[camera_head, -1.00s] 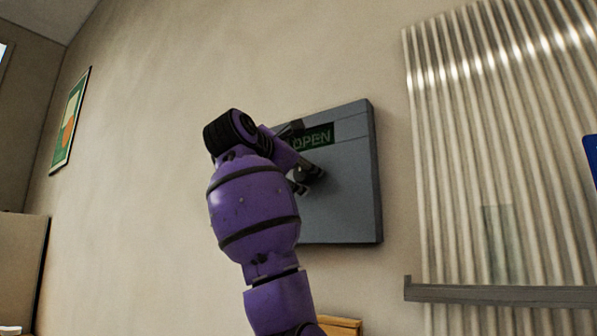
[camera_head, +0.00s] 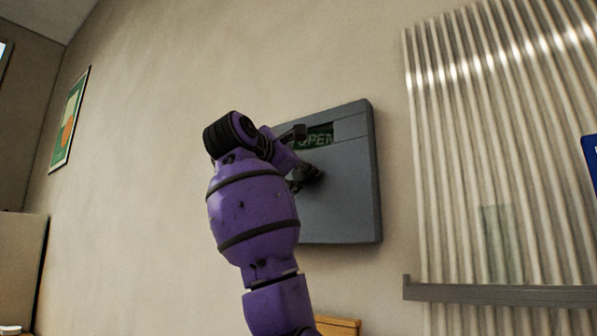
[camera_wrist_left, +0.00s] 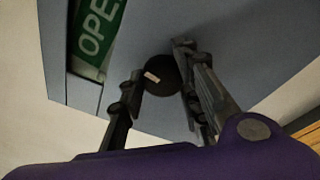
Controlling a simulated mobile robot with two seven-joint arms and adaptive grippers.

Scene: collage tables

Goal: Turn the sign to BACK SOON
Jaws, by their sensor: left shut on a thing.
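The sign is a grey wall box (camera_head: 345,190) with a small window. The window shows a green strip with the word OPEN (camera_head: 318,137), its last letter cut off at the right edge of the window. Part of the word also shows in the left wrist view (camera_wrist_left: 97,30). A round black knob (camera_wrist_left: 163,76) with a pale mark stands out from the box's face below the window. My left gripper (camera_head: 304,155) is shut on the knob, one finger on each side of it in the left wrist view (camera_wrist_left: 160,68). In the head view the gripper hides the knob and the window's left part.
A corrugated metal panel (camera_head: 470,150) is on the wall at the right, with a grey ledge (camera_head: 500,292) at its foot. A framed picture (camera_head: 69,120) hangs at the left. A wooden piece (camera_head: 338,326) shows below the box. The wall around the box is bare.

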